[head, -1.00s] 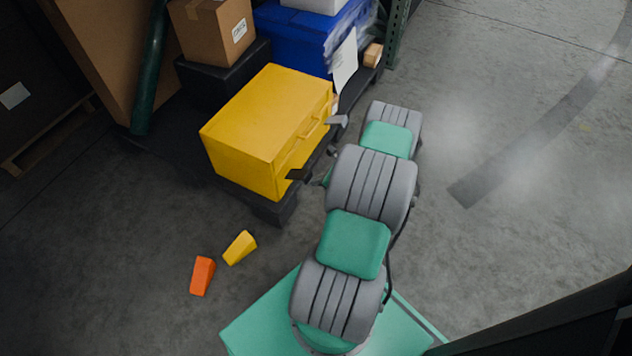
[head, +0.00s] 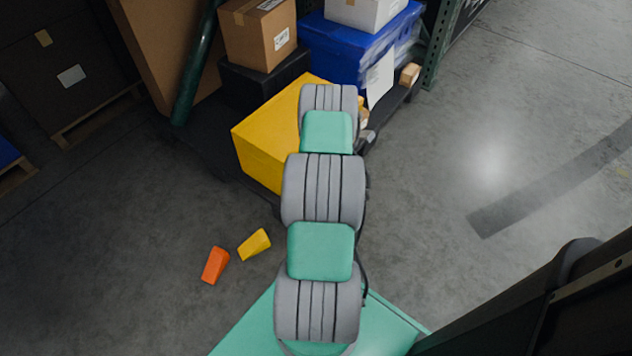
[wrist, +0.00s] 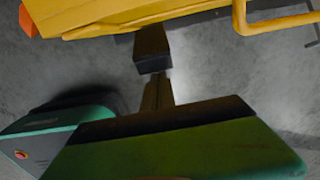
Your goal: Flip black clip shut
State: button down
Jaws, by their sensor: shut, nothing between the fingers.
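The yellow tote (head: 262,140) sits on a dark low platform in the head view, its front side largely covered by my arm. In the wrist view the tote's edge (wrist: 100,20) runs across the top. A black clip (wrist: 152,50) sticks out from that edge as a dark block, standing away from the tote. My gripper (wrist: 157,80) is shut and empty, its fingertips just below the clip's outer end; I cannot tell if they touch it. In the head view the gripper and the clips are hidden behind my arm.
A yellow handle (wrist: 270,24) juts from the tote at upper right in the wrist view. Behind the tote are a blue tote (head: 345,45), a cardboard box (head: 258,38) and a green post (head: 440,45). Orange (head: 215,265) and yellow (head: 254,244) wedges lie on the floor. Floor at right is clear.

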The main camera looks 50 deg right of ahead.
jog(key=shift+w+r, duration=0.35)
jog(key=shift+w, duration=0.4)
jog(key=shift+w+r, duration=0.1)
jog(key=shift+r, duration=0.15)
jog(key=shift+r+p, duration=0.3)
jog(key=shift+r, duration=0.4)
notch_tip(320, 180, up, 9)
jog(key=p, duration=0.3)
jog(key=shift+s+r, duration=0.2)
jog(key=shift+s, duration=0.1)
